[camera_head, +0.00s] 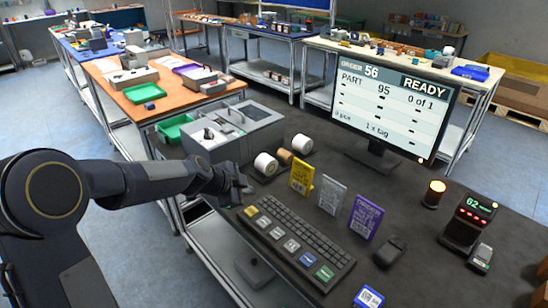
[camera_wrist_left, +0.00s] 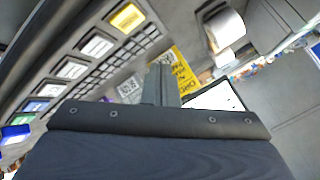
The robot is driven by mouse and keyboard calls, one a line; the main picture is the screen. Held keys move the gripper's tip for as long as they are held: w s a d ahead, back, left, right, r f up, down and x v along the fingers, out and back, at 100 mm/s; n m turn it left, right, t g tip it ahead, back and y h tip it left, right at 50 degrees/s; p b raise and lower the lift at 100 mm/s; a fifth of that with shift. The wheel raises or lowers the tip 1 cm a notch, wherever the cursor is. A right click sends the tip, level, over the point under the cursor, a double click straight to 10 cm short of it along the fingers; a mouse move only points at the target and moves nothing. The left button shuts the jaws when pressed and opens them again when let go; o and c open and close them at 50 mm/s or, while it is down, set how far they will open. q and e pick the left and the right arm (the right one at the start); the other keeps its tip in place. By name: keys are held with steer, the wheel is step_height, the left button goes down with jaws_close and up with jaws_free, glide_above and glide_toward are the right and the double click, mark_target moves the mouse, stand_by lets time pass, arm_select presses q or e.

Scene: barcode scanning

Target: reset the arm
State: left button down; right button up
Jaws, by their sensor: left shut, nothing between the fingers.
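My left arm comes in from the left in the head view. Its gripper (camera_head: 238,190) is over the dark desk, left of the yellow code card (camera_head: 302,176) and just behind the keyboard's far-left end. In the left wrist view the gripper's fingers (camera_wrist_left: 160,84) are closed together with nothing between them. The yellow card (camera_wrist_left: 183,72) shows just past the fingertips. The keyboard (camera_head: 297,247) lies in front of the cards; it also shows in the left wrist view (camera_wrist_left: 100,70). My right gripper is not seen.
A grey machine (camera_head: 233,128) stands behind my gripper, with label rolls (camera_head: 266,164) beside it. Grey (camera_head: 332,195) and purple (camera_head: 365,217) cards stand to the right. A monitor (camera_head: 392,98), a scanner (camera_head: 390,251) and a red-display terminal (camera_head: 467,219) are further right.

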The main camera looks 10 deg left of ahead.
arm_select(q)
steer(key=s+a+r+n+g, duration=0.1)
steer(key=s+r+n, duration=0.3)
steer(key=s, duration=0.5)
steer(key=s+a+r+n, duration=0.1)
steer(key=s+r+n, duration=0.3)
steer(key=s, duration=0.6)
steer(key=s+f+n+g+y, duration=0.1)
steer(key=s+f+n, duration=0.3)
steer(key=s+n, duration=0.5)
steer(key=s, duration=0.7)
steer(key=shift+a+f, duration=0.15)
steer(key=shift+a, duration=0.25)
